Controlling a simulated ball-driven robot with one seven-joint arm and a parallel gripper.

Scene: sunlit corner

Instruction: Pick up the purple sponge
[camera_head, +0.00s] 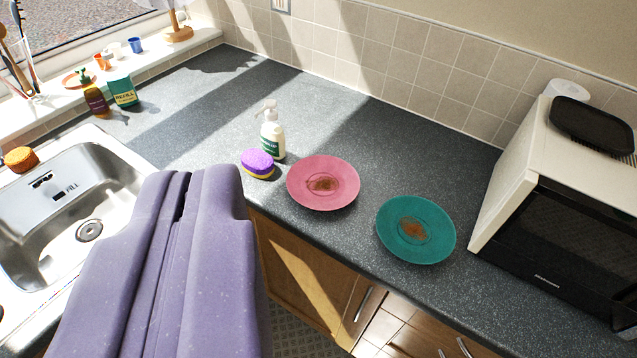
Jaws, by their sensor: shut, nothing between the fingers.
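The purple sponge (257,161) lies flat on the dark countertop near its front edge, just in front of a white pump bottle (271,135). It has a purple top and a yellow lower layer. My gripper (189,178) is large in the foreground, grey-purple, with its two fingers together and nothing between them. In the picture its tips are left of the sponge and a little below it, apart from it. The sponge is fully in view.
A pink plate (336,170) and a teal plate (443,237), both with brown stains, lie right of the sponge. A metal sink (52,215) is at left, with an orange sponge (21,159) at its rim. A microwave (545,240) stands at right. The counter behind the bottle is clear.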

